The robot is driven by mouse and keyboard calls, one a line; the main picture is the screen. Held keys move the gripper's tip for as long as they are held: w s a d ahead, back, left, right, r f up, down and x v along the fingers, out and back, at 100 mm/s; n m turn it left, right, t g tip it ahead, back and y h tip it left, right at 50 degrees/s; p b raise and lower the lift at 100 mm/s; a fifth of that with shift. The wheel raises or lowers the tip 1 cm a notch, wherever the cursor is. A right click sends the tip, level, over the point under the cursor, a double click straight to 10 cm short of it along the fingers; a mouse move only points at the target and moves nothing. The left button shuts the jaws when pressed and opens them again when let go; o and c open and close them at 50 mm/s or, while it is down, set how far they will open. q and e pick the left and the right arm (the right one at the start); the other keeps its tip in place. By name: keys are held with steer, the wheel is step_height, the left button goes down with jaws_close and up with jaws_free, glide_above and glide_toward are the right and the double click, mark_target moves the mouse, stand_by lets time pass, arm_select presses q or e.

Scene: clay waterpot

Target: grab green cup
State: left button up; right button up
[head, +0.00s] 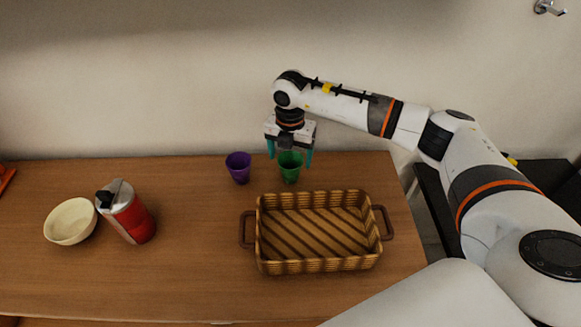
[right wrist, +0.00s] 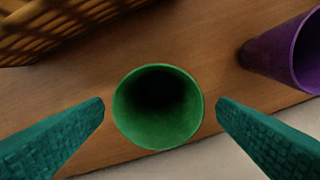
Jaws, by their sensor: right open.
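The green cup (head: 290,167) stands upright on the wooden table near its back edge, behind the basket. My right gripper (head: 290,153) is above it, pointing down, with its teal fingers spread to either side of the cup. In the right wrist view the green cup (right wrist: 158,107) shows from above, its open rim between the two fingers (right wrist: 160,112). A visible gap lies between the rim and each finger. The right gripper is open and holds nothing. My left gripper is not in view.
A purple cup (head: 238,168) stands just left of the green cup; it also shows in the right wrist view (right wrist: 289,55). A brown wicker basket (head: 318,265) is in front. A red canister (head: 132,219) and a cream bowl (head: 70,222) are farther left. The wall is close behind.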

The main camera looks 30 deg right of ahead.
mark_target(291, 165)
step_height(291, 165, down, 4)
steer(key=shift+s+f+p, duration=0.1)
steer(key=shift+f+p, duration=0.1)
steer(key=shift+p, duration=0.45)
steer(key=shift+c, duration=0.5)
steer(key=c, duration=0.9)
steer(key=shift+c, duration=0.2)
steer(key=shift+r, duration=0.15)
